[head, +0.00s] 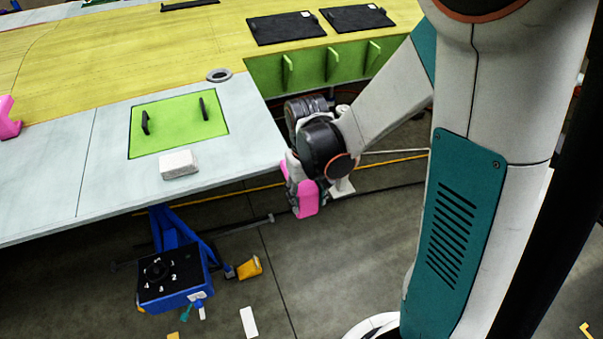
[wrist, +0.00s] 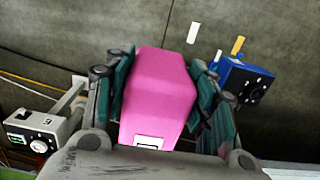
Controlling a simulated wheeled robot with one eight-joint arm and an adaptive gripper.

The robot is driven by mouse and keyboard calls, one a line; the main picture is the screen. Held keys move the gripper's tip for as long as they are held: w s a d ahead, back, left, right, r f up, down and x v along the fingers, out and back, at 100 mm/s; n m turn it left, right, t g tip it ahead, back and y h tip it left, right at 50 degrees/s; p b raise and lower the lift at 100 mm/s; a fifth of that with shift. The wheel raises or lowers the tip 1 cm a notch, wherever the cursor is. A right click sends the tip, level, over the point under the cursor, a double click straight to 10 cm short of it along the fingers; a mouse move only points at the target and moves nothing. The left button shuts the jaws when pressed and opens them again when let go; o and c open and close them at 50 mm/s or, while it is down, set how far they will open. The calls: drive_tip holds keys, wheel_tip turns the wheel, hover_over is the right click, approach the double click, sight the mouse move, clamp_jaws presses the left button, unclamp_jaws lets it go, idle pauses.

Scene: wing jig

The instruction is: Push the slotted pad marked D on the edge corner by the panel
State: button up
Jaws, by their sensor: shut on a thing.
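My gripper (wrist: 160,100) is shut on a pink pad (wrist: 162,85), with its fingers on both sides of it. In the wrist view a small white label shows at the pad's lower end; I cannot read its mark, and the slot does not show. In the head view the pink pad (head: 307,199) hangs below my wrist, just off the right corner of the grey wing edge (head: 262,160). It looks apart from the edge, though my wrist hides part of the gap. The green panel (head: 178,125) with two dark handles lies on the grey surface near that corner.
Another pink pad (head: 8,120) sits at the far left. A blue stand (head: 175,275) is on the floor below. A white device (wrist: 32,133) shows at the wrist view's left.

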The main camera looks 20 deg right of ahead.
drive_tip(key=shift+w, duration=2.95)
drive_tip(key=shift+w, duration=0.2)
drive_tip(key=shift+w+b, duration=0.3)
drive_tip(key=shift+w, duration=0.4)
drive_tip(key=shift+w, duration=0.7)
drive_tip(key=shift+w+f, duration=0.1)
drive_tip(key=shift+w, duration=0.2)
drive_tip(key=shift+w+b, duration=0.35)
drive_tip(key=shift+w, duration=0.35)
drive_tip(key=shift+w, duration=0.35)
